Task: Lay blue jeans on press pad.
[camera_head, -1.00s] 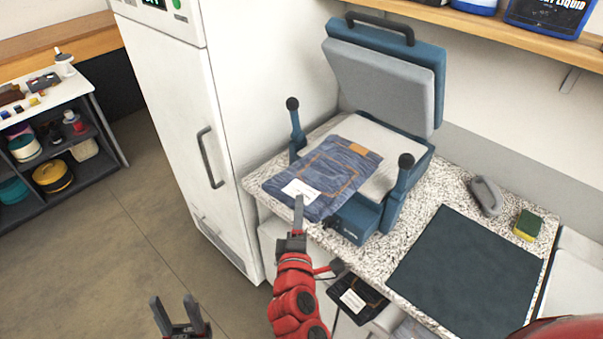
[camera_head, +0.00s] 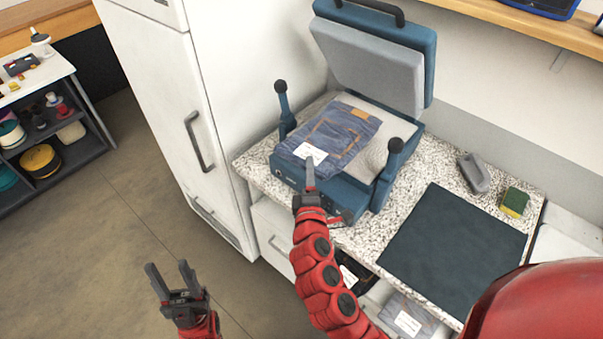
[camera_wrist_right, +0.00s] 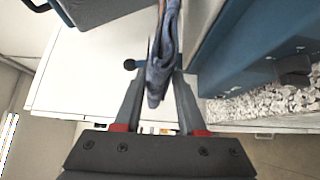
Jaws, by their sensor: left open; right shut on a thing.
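The blue jeans (camera_head: 332,132), folded flat with a white tag and a tan patch, lie over the left part of the light grey press pad (camera_head: 372,153). The pad's right part shows bare. My right gripper (camera_head: 309,178) is shut on the jeans' front edge near the tag, at the front of the press. In the right wrist view a fold of the jeans (camera_wrist_right: 162,62) sits between the fingers of this gripper (camera_wrist_right: 158,88). My left gripper (camera_head: 172,277) is open and empty, low over the floor, away from the jeans. Whether the jeans' underside fully touches the pad is hidden.
The press lid (camera_head: 378,68) stands raised behind the pad. Black-knobbed posts (camera_head: 281,100) (camera_head: 394,150) flank it. A dark mat (camera_head: 455,240), a grey handled tool (camera_head: 474,173) and a sponge (camera_head: 514,202) are on the speckled counter. A white cabinet (camera_head: 165,110) stands left.

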